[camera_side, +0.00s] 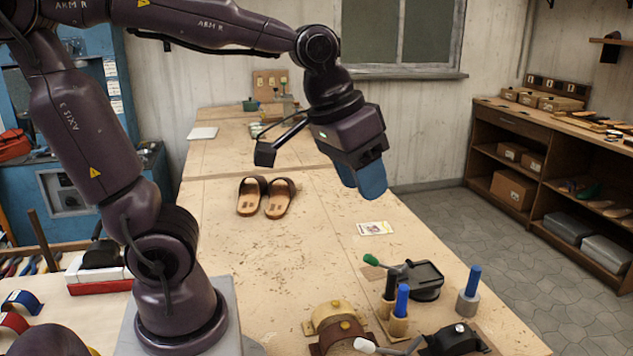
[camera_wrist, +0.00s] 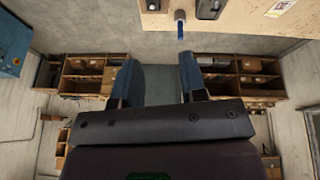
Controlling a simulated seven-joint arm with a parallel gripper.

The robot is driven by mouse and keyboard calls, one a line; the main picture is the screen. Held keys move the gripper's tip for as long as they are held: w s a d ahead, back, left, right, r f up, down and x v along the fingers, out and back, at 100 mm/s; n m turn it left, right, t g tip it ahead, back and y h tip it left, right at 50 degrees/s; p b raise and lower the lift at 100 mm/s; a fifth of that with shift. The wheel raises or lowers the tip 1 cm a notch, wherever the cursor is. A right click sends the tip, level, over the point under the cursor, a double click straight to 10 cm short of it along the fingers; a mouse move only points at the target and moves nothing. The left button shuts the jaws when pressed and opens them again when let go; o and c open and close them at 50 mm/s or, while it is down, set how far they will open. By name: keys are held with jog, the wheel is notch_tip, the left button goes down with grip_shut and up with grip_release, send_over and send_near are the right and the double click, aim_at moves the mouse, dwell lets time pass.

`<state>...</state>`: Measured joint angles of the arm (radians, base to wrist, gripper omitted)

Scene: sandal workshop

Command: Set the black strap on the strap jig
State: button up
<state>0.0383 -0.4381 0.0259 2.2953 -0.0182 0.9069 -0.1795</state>
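My gripper (camera_side: 362,178) hangs high above the right part of the bench in the side view. In the wrist view its two blue-tipped fingers (camera_wrist: 157,72) stand apart with nothing between them. A black, curved, strap-like piece (camera_side: 455,338) is at the bottom right of the side view, beside a white-tipped lever. Another dark piece (camera_side: 100,254) sits on a white and red block at the left. I cannot tell for certain which is the black strap. A tan arched form (camera_side: 334,312) with a brown band (camera_side: 340,335) in front may be the strap jig. My gripper is apart from them all.
A green-handled clamp (camera_side: 420,277) and blue-topped posts (camera_side: 469,290) stand near the bench's right edge. A pair of sandals (camera_side: 265,197) and a card (camera_side: 375,228) lie farther back. Blue (camera_side: 20,302) and red straps (camera_side: 13,325) are at left.

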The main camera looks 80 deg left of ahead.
jog(key=s+m+t, duration=0.1)
jog(key=s+m, duration=0.1)
jog(key=s, duration=0.4)
jog(key=shift+a+f, duration=0.3)
